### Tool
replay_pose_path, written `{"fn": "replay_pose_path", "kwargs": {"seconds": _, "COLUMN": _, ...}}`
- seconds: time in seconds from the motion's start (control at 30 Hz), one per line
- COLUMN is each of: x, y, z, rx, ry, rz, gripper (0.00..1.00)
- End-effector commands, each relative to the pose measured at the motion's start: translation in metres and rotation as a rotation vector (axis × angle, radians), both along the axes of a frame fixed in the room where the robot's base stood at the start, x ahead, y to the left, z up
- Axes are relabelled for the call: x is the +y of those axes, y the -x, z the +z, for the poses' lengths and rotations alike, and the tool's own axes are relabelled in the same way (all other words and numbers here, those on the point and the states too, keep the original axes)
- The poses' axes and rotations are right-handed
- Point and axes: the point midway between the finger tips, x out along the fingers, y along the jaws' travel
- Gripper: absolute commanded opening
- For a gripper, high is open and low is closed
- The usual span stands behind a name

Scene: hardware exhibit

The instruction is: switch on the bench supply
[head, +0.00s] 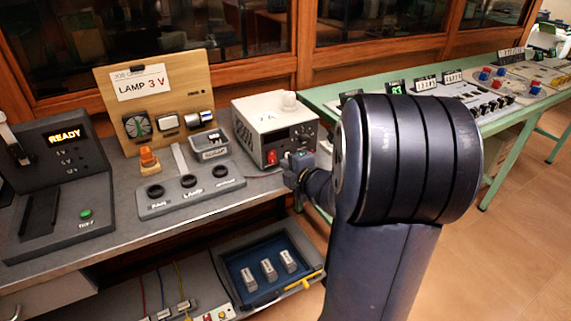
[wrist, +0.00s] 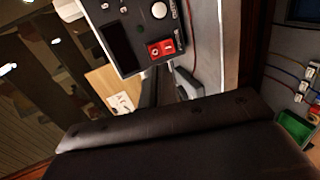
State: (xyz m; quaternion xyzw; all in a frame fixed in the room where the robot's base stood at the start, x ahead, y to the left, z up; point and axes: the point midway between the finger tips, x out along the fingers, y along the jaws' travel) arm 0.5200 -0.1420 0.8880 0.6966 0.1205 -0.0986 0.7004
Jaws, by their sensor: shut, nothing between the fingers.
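The bench supply (head: 262,118) is a pale grey box at the back of the bench, with a white knob on top. Its red rocker switch (head: 271,157) sits low on the front. In the wrist view the supply's dark front panel (wrist: 97,16) shows at the top, with the red switch (wrist: 160,48), a white round knob (wrist: 158,10) and a dark, unlit display (wrist: 120,47). My gripper (head: 292,163) is shut and empty, just right of the switch in the head view. I cannot tell whether it touches the panel. My arm hides the supply's lower right surroundings.
A grey panel with three sockets (head: 190,196) lies left of the supply, beside a small bin (head: 209,143) and a wooden LAMP 3 V board (head: 116,115). A READY unit (head: 68,165) stands far left. Below is an open drawer (head: 234,287) holding three blocks.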

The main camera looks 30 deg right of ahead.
Motion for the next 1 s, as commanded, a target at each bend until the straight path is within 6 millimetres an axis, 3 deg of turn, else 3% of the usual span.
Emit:
{"fn": "replay_pose_path", "kwargs": {"seconds": 0.4, "x": -0.003, "y": 0.060, "z": 0.024, "rx": -0.001, "ry": 0.002, "rz": -0.003, "gripper": 0.00}}
{"fn": "replay_pose_path", "kwargs": {"seconds": 1.0, "x": -0.006, "y": 0.075, "z": 0.023, "rx": 0.003, "ry": 0.003, "rz": -0.002, "gripper": 0.00}}
